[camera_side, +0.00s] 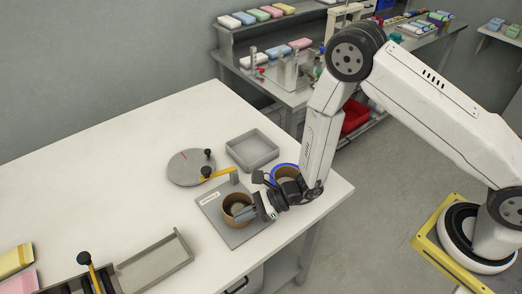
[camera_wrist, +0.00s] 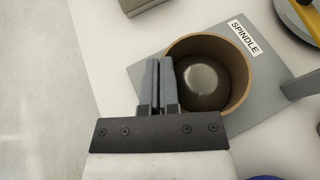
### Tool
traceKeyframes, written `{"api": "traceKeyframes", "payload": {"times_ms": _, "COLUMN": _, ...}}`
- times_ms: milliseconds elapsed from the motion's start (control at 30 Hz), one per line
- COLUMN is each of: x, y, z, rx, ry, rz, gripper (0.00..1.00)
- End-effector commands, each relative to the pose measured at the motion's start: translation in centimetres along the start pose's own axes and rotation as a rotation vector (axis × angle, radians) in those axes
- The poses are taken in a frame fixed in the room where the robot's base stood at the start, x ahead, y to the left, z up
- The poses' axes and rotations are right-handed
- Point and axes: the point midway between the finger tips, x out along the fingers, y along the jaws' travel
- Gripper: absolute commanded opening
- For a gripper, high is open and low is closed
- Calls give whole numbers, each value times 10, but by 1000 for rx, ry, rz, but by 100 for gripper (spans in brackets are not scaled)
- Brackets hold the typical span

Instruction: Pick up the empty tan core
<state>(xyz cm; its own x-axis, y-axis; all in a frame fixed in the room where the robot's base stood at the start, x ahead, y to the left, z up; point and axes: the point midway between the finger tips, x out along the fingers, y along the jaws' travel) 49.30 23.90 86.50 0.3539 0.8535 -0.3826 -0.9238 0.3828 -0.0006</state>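The tan core (camera_side: 228,210) is a short, open tube standing on the grey plate labelled SPINDLE (camera_side: 209,218). In the wrist view the tan core (camera_wrist: 243,91) shows its round rim, with a dark interior and a shiny rounded spot inside. My gripper (camera_side: 256,207) is at the core's right side in the side view. In the wrist view my gripper (camera_wrist: 159,60) has its two grey fingers close together, overlapping the core's left rim. The right finger hides part of that rim, so I cannot tell whether the wall is between them.
A second brown ring with a blue edge (camera_side: 277,168) is close behind my wrist. A grey square tray (camera_side: 238,153), a round grey disc (camera_side: 184,168) and a yellow arm (camera_side: 216,173) are behind the plate. A grey trough (camera_side: 153,264) lies front left. The table's left-back area is clear.

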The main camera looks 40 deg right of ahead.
Motion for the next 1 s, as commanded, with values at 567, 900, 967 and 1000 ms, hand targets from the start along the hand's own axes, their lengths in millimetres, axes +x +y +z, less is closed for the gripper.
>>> {"api": "traceKeyframes", "payload": {"times_ms": 567, "x": -21, "y": 0, "z": 52, "rx": -2, "ry": -1, "rz": 0, "gripper": 0}}
{"api": "traceKeyframes", "payload": {"times_ms": 900, "x": -34, "y": 0, "z": 82, "rx": -1, "ry": -1, "rz": 0, "gripper": 0}}
{"api": "traceKeyframes", "payload": {"times_ms": 967, "x": -35, "y": 0, "z": 85, "rx": -1, "ry": -1, "rz": 0, "gripper": 0}}
{"api": "traceKeyframes", "payload": {"times_ms": 1000, "x": -36, "y": 0, "z": 86, "rx": -1, "ry": -1, "rz": 0, "gripper": 0}}
